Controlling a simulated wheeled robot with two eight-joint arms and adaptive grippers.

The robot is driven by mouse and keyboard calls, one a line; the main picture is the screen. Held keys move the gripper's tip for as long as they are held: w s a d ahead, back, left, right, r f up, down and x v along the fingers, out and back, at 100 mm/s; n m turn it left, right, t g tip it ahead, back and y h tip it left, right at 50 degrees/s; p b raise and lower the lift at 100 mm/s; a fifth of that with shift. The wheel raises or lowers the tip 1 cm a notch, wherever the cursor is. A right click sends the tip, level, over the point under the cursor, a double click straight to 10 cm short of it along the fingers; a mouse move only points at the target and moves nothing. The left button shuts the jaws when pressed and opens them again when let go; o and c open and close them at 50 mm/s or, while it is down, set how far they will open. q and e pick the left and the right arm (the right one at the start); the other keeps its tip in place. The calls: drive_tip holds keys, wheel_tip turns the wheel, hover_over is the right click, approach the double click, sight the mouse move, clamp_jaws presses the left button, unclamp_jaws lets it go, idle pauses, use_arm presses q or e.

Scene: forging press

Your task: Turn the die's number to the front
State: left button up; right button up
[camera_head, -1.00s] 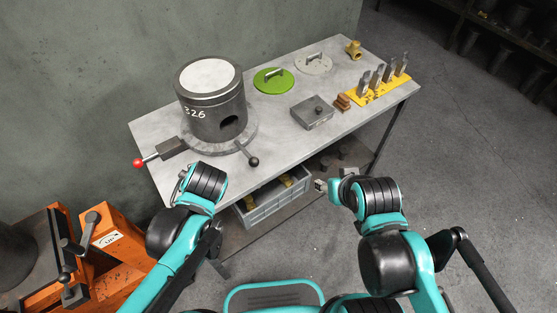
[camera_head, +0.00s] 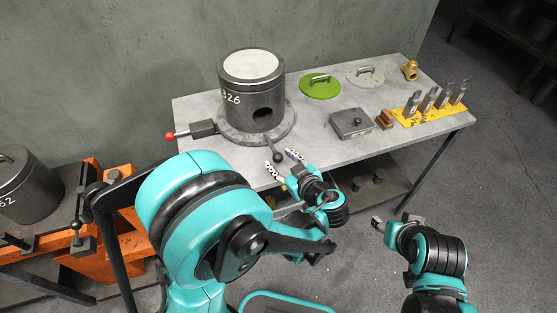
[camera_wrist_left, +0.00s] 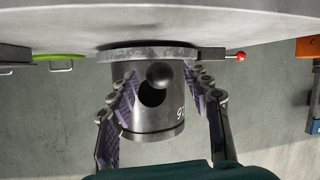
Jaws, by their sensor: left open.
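The die (camera_head: 250,80) is a dark cylinder with a pale top, upright on a round turntable (camera_head: 228,136) on the table. Its white number (camera_head: 231,98) shows on its left side, the first digit hard to read; a dark hole is in its front. A handle with a black ball (camera_head: 278,155) sticks out toward me, and a red-ball lever (camera_head: 171,136) is at the left. My left gripper (camera_head: 283,162) is open beside the black ball. In the left wrist view the black ball (camera_wrist_left: 159,73) shows between the spread fingers. My right gripper (camera_head: 376,223) is away from the table; its jaws are unclear.
Another cylinder (camera_head: 25,185) sits by an orange stand (camera_head: 125,235) at left. The table's front edge is near my left gripper.

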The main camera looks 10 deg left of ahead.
use_arm(q)
drive_tip(key=shift+x, duration=1.25)
clamp_jaws()
